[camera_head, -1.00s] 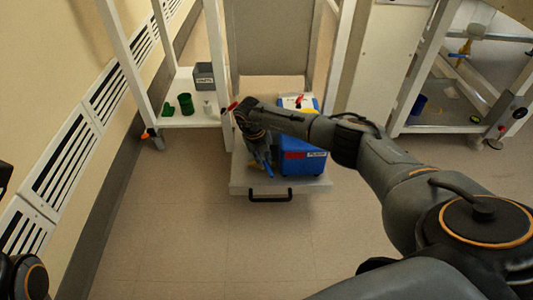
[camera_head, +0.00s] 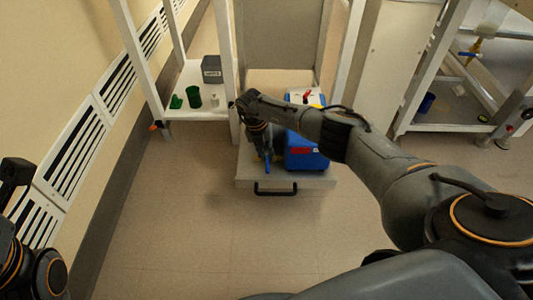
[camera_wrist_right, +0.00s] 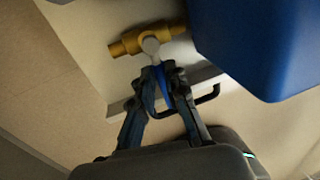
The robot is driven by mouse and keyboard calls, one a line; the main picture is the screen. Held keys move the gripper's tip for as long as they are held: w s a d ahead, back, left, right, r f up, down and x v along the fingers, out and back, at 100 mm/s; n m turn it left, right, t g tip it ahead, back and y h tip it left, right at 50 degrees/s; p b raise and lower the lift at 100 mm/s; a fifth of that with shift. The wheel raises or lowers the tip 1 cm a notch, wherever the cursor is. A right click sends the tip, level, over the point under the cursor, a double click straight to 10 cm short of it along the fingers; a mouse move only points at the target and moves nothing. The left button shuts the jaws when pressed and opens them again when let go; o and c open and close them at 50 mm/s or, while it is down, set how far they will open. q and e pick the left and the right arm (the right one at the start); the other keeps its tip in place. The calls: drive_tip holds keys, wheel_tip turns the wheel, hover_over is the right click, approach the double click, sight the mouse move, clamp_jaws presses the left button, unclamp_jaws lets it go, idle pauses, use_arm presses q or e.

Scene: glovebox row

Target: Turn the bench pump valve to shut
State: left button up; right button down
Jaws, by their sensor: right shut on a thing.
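The bench pump (camera_head: 305,155) is a blue box with a red label and a light top, standing on a pull-out shelf (camera_head: 320,183). Its valve has a brass body (camera_wrist_right: 125,46), lying left of the blue housing (camera_wrist_right: 270,45) in the right wrist view. A blue lever (camera_wrist_right: 163,84) comes from the pale hub toward my gripper. My right gripper (camera_wrist_right: 163,70) is shut on this lever, one finger on each side. In the head view my right gripper (camera_head: 265,155) hides most of the valve; the lever's blue end shows below it.
The shelf has a black front handle (camera_head: 276,190). A lower rack shelf at left holds a green cup (camera_head: 194,97), a white bottle (camera_head: 214,100) and a grey bin (camera_head: 211,69). White frame posts flank the pump. The floor in front is clear.

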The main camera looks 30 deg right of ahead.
drive_tip(key=shift+w, duration=0.1)
drive_tip(key=c, duration=1.4)
unclamp_jaws()
drive_tip(key=shift+o, duration=0.2)
wheel_tip(320, 180, up, 12)
drive_tip(key=w+a, duration=0.1)
drive_tip(key=a, duration=0.1)
drive_tip(key=shift+f, duration=0.1)
